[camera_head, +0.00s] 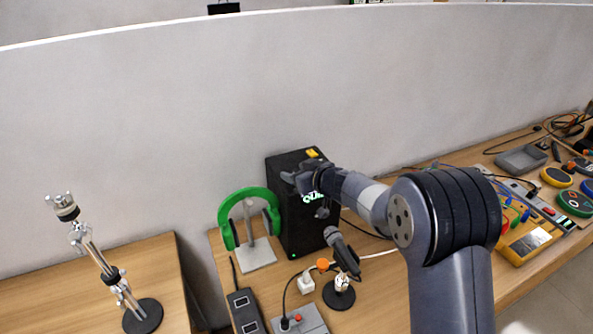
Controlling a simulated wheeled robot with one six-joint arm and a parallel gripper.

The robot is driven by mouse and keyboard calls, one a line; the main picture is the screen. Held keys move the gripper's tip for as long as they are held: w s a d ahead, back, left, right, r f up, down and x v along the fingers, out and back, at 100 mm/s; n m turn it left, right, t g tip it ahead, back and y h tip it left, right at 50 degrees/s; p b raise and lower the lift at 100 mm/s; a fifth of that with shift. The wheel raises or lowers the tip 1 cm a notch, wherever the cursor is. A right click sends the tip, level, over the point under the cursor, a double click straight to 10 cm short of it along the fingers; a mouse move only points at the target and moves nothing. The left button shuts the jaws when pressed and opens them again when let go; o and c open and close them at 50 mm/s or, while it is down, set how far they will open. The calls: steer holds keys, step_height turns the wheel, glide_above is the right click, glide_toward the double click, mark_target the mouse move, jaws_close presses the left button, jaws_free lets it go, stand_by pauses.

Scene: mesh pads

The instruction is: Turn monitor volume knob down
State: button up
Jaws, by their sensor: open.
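The monitor (290,215) is a black speaker box standing upright on the wooden desk against the grey wall. Bright lettering shows on its front, and a small green light shows near its base. My gripper (289,182) is at the upper part of the monitor, in front of it in this view, with its fingers pointing left. It is open, and I see nothing held in it. A small dark grey round part (322,212) shows just below the gripper; I cannot tell whether it is the volume knob. My gripper and arm hide part of the monitor's front.
Green headphones (228,229) hang on a stand left of the monitor. A microphone (342,250) on a small stand is in front. A power strip (244,311) lies at the front left. A yellow device (525,240) and pads are at right.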

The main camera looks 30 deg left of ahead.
steer(key=shift+a, duration=0.15)
steer(key=c, duration=1)
steer(key=shift+o, duration=0.2)
steer(key=shift+w, duration=0.1)
steer(key=shift+n+g+y, duration=0.3)
steer(key=shift+n+g, duration=0.5)
steer(key=shift+g, duration=0.1)
steer(key=shift+n+g+y, duration=0.3)
steer(key=shift+n+g, duration=1.2)
steer(key=shift+g, duration=0.3)
